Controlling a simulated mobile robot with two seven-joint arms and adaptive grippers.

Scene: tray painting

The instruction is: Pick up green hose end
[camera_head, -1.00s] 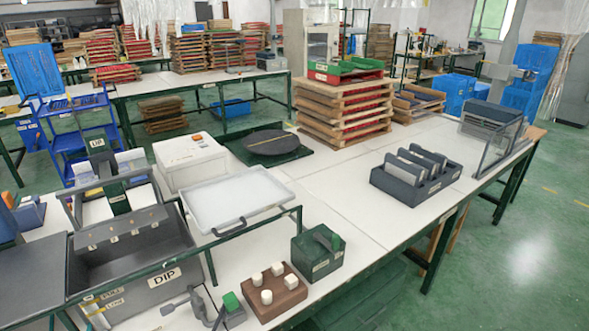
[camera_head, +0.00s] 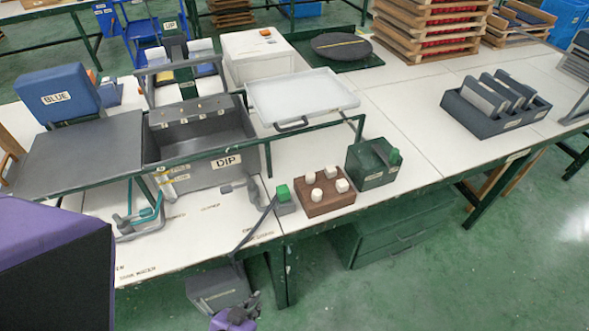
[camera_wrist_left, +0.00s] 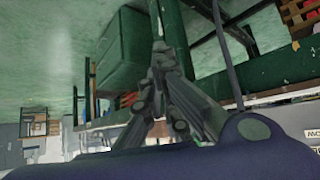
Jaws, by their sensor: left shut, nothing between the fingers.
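A bright green piece (camera_head: 283,191) sits on a small grey block at the front of the table, beside the brown peg block. A dark hose-like strip (camera_head: 255,229) runs from near it down over the table edge. A teal curved piece (camera_head: 155,209) lies further left on the table. I cannot tell for sure which is the green hose end. My left gripper (camera_head: 255,297) is low, in front of the table edge, below and apart from both green pieces. In the left wrist view its fingers (camera_wrist_left: 158,50) are shut with nothing between them. My right gripper is out of view.
The dip tank (camera_head: 216,178) stands behind the table's front edge. A brown block with white pegs (camera_head: 327,204) and a green box (camera_head: 373,163) stand to the right. A dark grey box (camera_head: 218,286) is beside my left gripper. A green cabinet (camera_head: 400,230) is under the table.

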